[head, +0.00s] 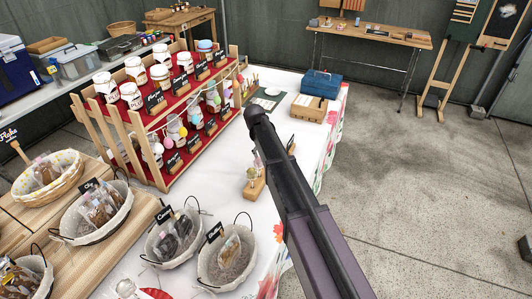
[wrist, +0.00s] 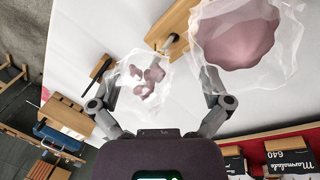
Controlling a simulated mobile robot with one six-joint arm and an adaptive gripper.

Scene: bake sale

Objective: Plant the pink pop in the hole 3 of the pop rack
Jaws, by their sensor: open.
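The wrist view shows two pink pops in clear wrappers: a large-looking one (wrist: 236,35) at the upper right and a smaller-looking one (wrist: 147,80) near the middle. My gripper (wrist: 162,78) is open, one finger on each side of the smaller-looking pop. The larger-looking pop's wrapper overlaps the right fingertip; I cannot tell whether they touch. A wooden block (wrist: 172,22), which looks like the pop rack, lies behind them. In the head view a small wooden block (head: 254,188) with a pale wrapped pop (head: 252,173) stands beside my arm. Its holes are not readable, and my arm hides my gripper there.
Baskets of bagged treats (head: 227,283) line the near side. A blue box (head: 320,84) and a wooden box (head: 309,108) stand at the far end. White cloth between is partly clear.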

